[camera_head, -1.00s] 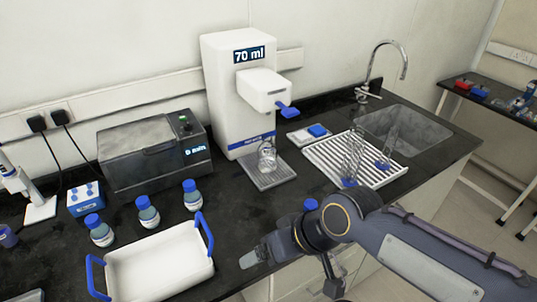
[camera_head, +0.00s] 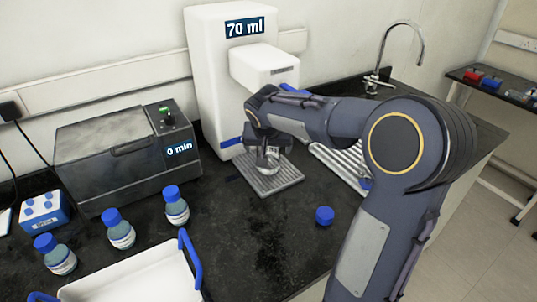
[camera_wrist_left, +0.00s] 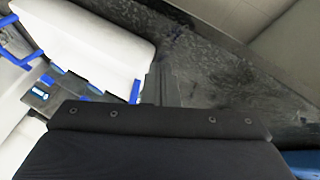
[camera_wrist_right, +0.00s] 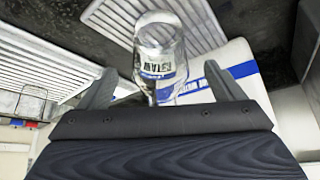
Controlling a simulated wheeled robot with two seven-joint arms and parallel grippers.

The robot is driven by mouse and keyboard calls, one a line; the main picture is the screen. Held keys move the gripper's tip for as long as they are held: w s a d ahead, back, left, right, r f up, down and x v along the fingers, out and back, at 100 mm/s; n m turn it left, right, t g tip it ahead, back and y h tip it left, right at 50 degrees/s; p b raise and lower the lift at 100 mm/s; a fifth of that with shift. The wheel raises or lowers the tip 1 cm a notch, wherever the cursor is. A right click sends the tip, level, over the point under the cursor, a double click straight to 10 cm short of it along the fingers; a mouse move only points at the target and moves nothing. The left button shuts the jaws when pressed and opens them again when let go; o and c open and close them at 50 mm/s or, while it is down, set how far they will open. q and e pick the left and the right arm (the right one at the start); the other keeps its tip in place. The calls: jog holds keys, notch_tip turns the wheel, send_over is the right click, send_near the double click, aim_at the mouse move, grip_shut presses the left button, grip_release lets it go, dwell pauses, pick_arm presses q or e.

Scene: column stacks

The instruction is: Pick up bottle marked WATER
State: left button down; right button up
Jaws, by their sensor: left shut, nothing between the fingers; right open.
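The clear bottle marked WATER (camera_head: 267,160) stands on the grey grated drip tray of the white dispenser. In the right wrist view the bottle (camera_wrist_right: 160,58) appears upside down, with its label readable between the fingers. In the head view my right wrist partly covers the bottle and the dispenser's front. My left gripper (camera_wrist_left: 160,78) is shut and empty; it is outside the head view.
The white dispenser (camera_head: 215,80) reads 70 ml and stands close behind my right gripper. A loose blue cap (camera_head: 324,215) lies on the counter. Several blue-capped bottles and a white tray (camera_head: 135,278) are at front left. A grey 0 min machine (camera_head: 110,165) stands behind.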

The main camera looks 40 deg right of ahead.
aim_at(268, 151)
jog(key=x, duration=0.3)
jog(key=shift+w+d+f, duration=0.1)
jog(key=shift+d+f, duration=0.05)
jog(key=shift+f, duration=0.2)
jog(key=c, duration=1.4)
jog(key=shift+o, duration=0.2)
jog(key=shift+r, duration=0.25)
